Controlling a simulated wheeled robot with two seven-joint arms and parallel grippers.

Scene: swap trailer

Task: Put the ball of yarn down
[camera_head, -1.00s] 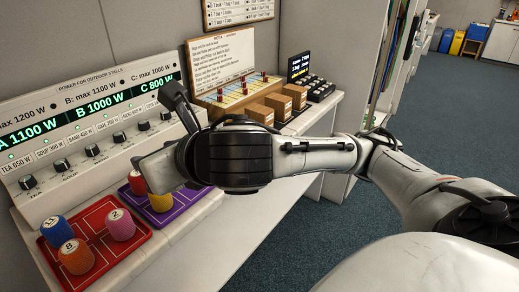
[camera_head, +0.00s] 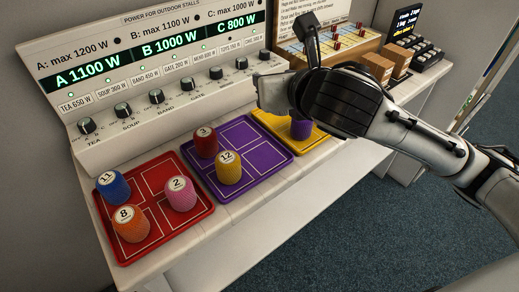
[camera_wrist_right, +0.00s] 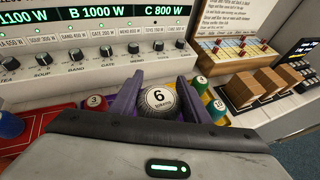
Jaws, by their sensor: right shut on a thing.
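My right gripper (camera_wrist_right: 158,100) is shut on a dark grey ball of yarn (camera_wrist_right: 158,112) labelled 6, which sits between its purple fingers in the right wrist view. In the head view, the right hand hangs over the yellow tray (camera_head: 318,138), and its wrist hides the grey ball. I cannot tell whether the ball touches the tray. Two green balls (camera_wrist_right: 218,110) stand just right of the fingers in the wrist view. My left gripper is not in view.
The purple tray (camera_head: 262,166) holds a red ball (camera_head: 205,145) and a yellow ball (camera_head: 228,172). The red tray (camera_head: 150,240) holds blue, orange and pink balls. A panel with knobs (camera_head: 170,80) stands behind. Brown boxes (camera_head: 376,66) stand at the right.

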